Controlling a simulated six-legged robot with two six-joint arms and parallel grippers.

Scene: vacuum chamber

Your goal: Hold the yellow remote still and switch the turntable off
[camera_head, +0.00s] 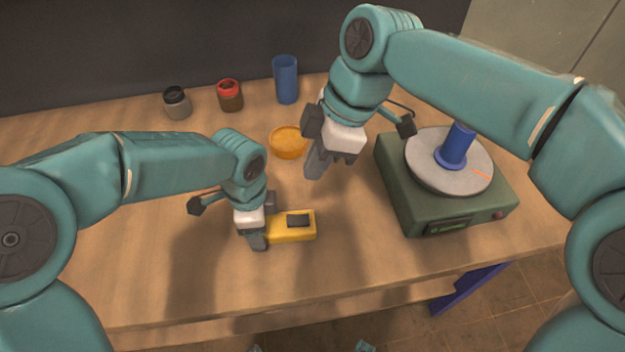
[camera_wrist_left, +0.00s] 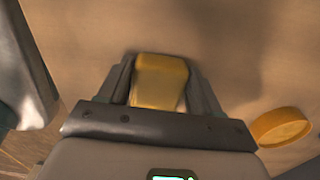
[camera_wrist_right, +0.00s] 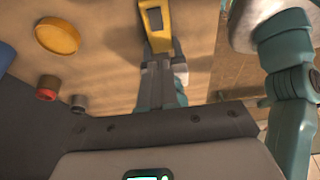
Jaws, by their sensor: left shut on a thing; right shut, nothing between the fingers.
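The yellow remote (camera_head: 291,231) lies on the table at the centre front, with a dark rocker or button (camera_head: 298,220) on its top. My left gripper (camera_head: 262,228) is shut on its left end; the held end also shows in the left wrist view (camera_wrist_left: 160,80). My right gripper (camera_head: 315,170) is shut and empty, above the table behind and right of the remote. The right wrist view also shows the remote (camera_wrist_right: 158,35). The turntable is a green box (camera_head: 400,190) with a round grey plate (camera_head: 425,170), a blue spool standing on it (camera_head: 455,148) and an orange mark.
An orange bowl (camera_head: 288,143) stands behind the remote, close to my right gripper. A blue cup (camera_head: 286,80), a red-lidded jar (camera_head: 230,96) and a dark-lidded jar (camera_head: 177,103) stand at the back. The table's left and front parts are clear.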

